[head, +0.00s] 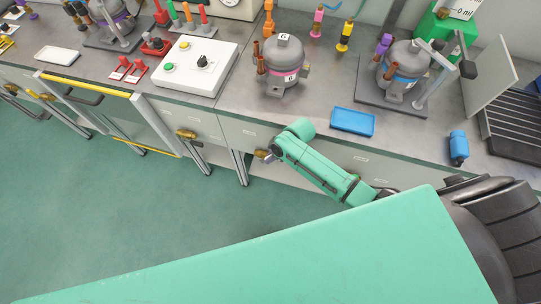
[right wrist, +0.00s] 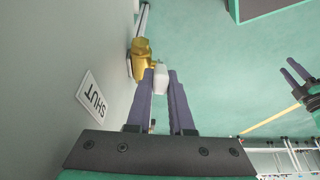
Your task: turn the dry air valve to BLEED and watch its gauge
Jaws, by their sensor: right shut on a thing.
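My right gripper (right wrist: 163,84) is shut on the pale grey handle (right wrist: 161,76) of a brass valve (right wrist: 141,50) on the bench's front panel. No lettering for dry air or BLEED is readable. I cannot make out this valve's gauge. Dark fingers, seemingly my left gripper's (right wrist: 297,79), stand apart at the right edge of the right wrist view.
Another brass valve (head: 186,134) is on the bench front to the left. A yellow rail (head: 85,85) is at the left. The green floor below is clear.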

